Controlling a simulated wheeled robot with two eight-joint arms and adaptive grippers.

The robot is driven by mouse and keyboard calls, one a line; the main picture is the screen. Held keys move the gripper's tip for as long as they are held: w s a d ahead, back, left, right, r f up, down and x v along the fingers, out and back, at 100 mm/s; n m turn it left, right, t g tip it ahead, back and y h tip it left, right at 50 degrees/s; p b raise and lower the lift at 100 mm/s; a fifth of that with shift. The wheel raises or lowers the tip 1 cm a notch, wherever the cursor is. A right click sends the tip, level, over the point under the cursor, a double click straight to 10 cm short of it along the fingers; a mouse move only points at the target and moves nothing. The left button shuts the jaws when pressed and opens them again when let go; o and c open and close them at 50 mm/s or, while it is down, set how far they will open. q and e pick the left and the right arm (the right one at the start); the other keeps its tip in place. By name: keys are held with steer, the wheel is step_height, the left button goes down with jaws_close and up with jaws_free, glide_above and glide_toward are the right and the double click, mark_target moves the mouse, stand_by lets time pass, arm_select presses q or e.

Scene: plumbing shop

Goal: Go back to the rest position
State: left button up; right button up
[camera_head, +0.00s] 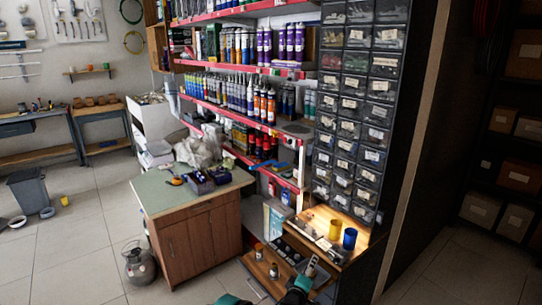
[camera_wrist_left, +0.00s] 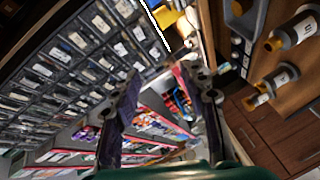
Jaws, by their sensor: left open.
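My left gripper (camera_head: 309,268) is at the bottom of the head view, in front of the low wooden shelf below the drawer cabinet. In the left wrist view its two dark fingers (camera_wrist_left: 165,88) stand apart with nothing between them. A teal part of my arm shows below them. My right gripper cannot be made out in either view.
A yellow cup (camera_head: 335,230) and a blue cup (camera_head: 350,239) stand on the small wooden counter near my left gripper. Small bottles (camera_head: 274,271) stand on the lower shelf. The drawer cabinet (camera_head: 358,100) rises behind. A green-topped cabinet (camera_head: 190,198) is left; open tiled floor (camera_head: 70,240) lies beyond.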

arm_select(q)
steer(key=s+a+r+m+g+y, duration=0.2)
steer(key=s+a+r, duration=0.4)
steer(key=a+r, duration=0.3)
steer(key=s+a+r+m+g+y, duration=0.1)
steer(key=s+a+r+m+y, duration=0.1)
steer(key=s+a+r, duration=0.65)
steer(key=s+a+f+m+g+y, duration=0.1)
steer(key=s+a+f+m+g, duration=0.1)
steer(key=s+a, duration=0.5)
steer(key=s+a+f+m+g+y, duration=0.1)
steer(key=s+a, duration=0.6)
steer(key=s, duration=1.1)
steer(key=shift+s+a+f+m+g+y, duration=0.35)
steer(key=shift+f+m+g, duration=0.55)
steer(key=shift+m, duration=0.2)
